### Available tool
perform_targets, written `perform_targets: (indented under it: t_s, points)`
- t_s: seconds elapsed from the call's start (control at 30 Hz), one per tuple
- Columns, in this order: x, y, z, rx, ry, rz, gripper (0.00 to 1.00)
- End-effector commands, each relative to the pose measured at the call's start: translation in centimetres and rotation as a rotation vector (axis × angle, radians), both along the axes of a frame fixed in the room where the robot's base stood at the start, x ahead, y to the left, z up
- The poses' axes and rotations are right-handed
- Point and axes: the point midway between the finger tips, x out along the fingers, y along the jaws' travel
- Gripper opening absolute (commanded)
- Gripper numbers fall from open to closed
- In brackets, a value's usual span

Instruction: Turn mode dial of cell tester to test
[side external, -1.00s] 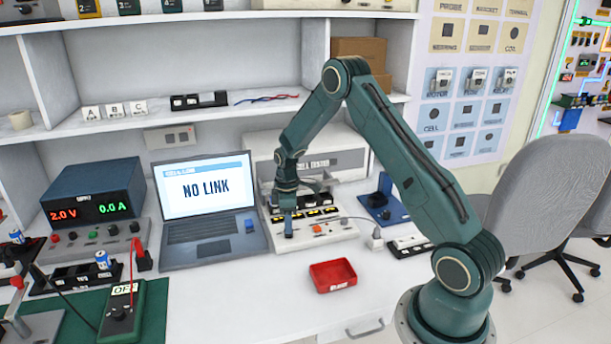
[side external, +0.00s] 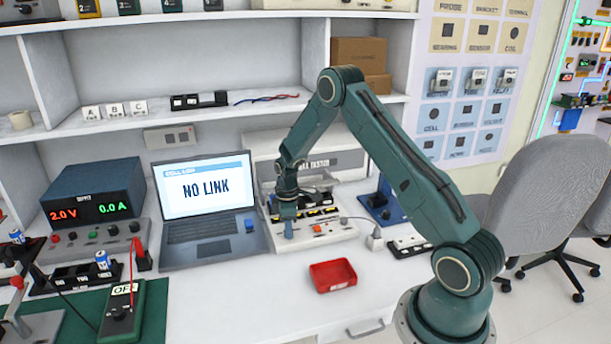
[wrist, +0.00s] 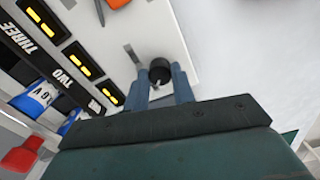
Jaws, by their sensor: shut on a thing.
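The cell tester (side external: 335,232) is a white unit on the bench, right of the laptop. Its mode dial (wrist: 160,68) is a small round black knob in the wrist view, with a grey mark on the panel beside it. My gripper (wrist: 162,80) has its two blue fingers on either side of the knob, shut on it. In the side view my gripper (side external: 288,231) points down at the tester's front left, and the dial is hidden there. I cannot read which mode the dial points to.
Slots labelled TWO (wrist: 62,78) and THREE with yellow lights lie left of the dial, with blue-and-white cells (wrist: 36,98) nearby. An orange button (side external: 318,228) is on the tester.

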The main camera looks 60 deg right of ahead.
Motion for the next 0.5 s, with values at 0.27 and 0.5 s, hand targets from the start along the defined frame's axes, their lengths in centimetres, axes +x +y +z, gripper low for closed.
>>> perform_targets:
  t_s: [0.27, 0.5]
  points:
    - [0.01, 0.00, 0.04, 0.000, 0.001, -0.041, 0.02]
    - [0.01, 0.00, 0.05, 0.000, 0.000, -0.158, 0.02]
